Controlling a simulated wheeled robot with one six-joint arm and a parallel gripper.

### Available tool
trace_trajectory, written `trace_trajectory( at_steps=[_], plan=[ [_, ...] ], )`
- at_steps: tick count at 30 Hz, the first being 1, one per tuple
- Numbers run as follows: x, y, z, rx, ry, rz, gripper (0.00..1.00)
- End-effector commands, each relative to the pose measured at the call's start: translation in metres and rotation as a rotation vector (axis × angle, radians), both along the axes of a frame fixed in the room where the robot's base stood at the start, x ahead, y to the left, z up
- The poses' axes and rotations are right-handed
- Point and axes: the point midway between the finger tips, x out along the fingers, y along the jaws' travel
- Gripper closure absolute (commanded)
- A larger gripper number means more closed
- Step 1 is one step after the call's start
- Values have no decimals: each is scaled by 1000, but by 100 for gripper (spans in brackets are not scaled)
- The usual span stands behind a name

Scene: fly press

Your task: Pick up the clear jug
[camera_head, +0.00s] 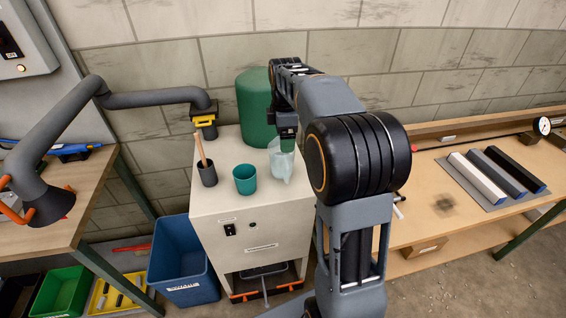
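The clear jug (281,164) stands on top of the beige cabinet (215,206), near its back right. It looks pale, bluish and see-through. My gripper (287,143) is over the jug's upper part, reaching down from my arm. The gripper's fingers are small and partly hidden by the arm, so I cannot tell whether they are open or shut, or whether they touch the jug.
A teal cup (245,180) and a dark pot with a wooden handle (207,173) stand left of the jug. A green cylinder (254,108) rises behind. A blue bin (182,262) is on the floor at left. The right bench (425,205) holds several bars.

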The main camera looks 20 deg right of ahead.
Motion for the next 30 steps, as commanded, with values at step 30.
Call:
trace_trajectory(
  at_steps=[30],
  plan=[
    [11, -13, -119, 4, 22, 77, 11]
  ],
)
